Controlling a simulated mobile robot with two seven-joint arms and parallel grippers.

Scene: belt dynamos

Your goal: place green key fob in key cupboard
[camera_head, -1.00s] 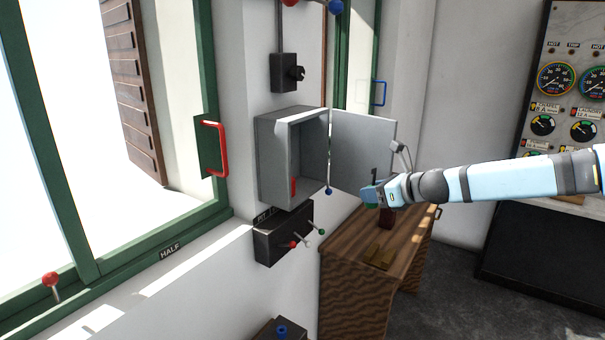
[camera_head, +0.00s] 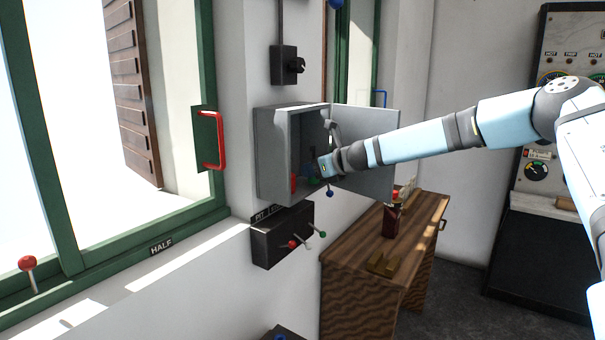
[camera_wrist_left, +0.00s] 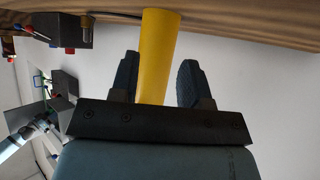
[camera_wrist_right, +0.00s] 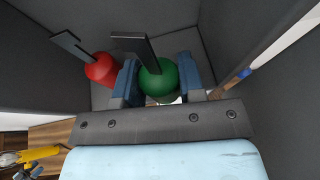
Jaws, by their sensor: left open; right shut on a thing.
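The grey key cupboard (camera_head: 268,160) is on the wall with its door (camera_head: 365,150) swung open to the right. My right gripper (camera_head: 320,168) reaches into its opening. In the right wrist view my right gripper (camera_wrist_right: 155,85) is shut on the green key fob (camera_wrist_right: 160,80), a round green body with a dark flat stem. A red fob (camera_wrist_right: 102,70) with a similar stem is inside, to the left; it also shows in the head view (camera_head: 294,183). Whether the green fob touches the cupboard's inside is unclear. My left gripper (camera_wrist_left: 157,80) is open, outside the head view.
A yellow cylinder (camera_wrist_left: 158,50) appears between my left fingers; its distance is unclear. A black box (camera_head: 282,238) with coloured levers sits just below the cupboard. A wooden desk (camera_head: 365,275) stands below right. A window with a red handle (camera_head: 215,140) is on the left.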

